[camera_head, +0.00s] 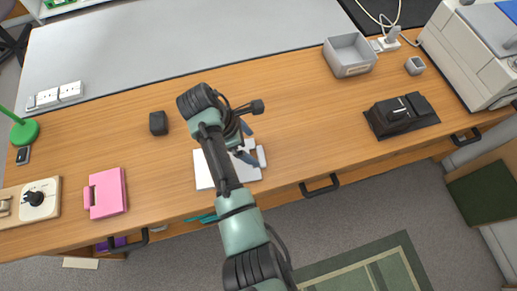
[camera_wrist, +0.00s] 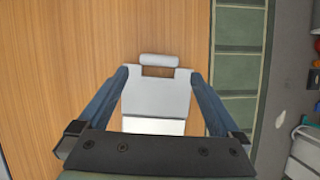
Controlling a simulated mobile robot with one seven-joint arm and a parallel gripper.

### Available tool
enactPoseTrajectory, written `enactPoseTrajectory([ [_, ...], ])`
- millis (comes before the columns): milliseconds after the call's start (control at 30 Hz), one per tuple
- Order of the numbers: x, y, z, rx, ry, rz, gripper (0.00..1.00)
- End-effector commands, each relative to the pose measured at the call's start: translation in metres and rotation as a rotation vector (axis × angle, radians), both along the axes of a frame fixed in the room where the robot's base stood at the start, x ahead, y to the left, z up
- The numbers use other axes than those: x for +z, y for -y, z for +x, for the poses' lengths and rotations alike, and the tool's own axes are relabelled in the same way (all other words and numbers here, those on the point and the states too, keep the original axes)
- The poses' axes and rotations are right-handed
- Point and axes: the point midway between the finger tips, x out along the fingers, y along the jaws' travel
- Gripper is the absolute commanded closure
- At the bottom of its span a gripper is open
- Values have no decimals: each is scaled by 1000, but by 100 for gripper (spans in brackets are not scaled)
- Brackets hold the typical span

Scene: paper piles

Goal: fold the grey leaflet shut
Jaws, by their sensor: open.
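The grey leaflet (camera_head: 204,171) lies at the table's front edge, partly hidden by my arm. In the wrist view its pale grey panel (camera_wrist: 157,96) shows with a bar-shaped handle (camera_wrist: 160,60) at the far end and a whiter strip (camera_wrist: 153,126) nearer my gripper. In the head view the handle (camera_head: 262,156) is at the right side. My gripper (camera_wrist: 158,75) is open, its blue fingers on either side of the grey panel, short of the handle. I cannot tell whether they touch it. My gripper also shows in the head view (camera_head: 246,143), over the leaflet.
A pink folder (camera_head: 108,193) lies to the left and a dark block (camera_head: 158,123) behind. A grey tray (camera_head: 349,55), a small grey cup (camera_head: 415,65) and a black device (camera_head: 401,114) stand to the right. The wooden table (camera_head: 310,120) is clear between the leaflet and the black device.

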Motion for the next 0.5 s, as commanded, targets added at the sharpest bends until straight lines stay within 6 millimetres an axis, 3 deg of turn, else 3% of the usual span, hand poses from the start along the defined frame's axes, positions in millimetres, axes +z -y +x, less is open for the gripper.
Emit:
enactPoseTrajectory([
  [200,-40,16,3,-1,-3,-1,0],
  [500,-66,27,6,-1,1,1,0],
])
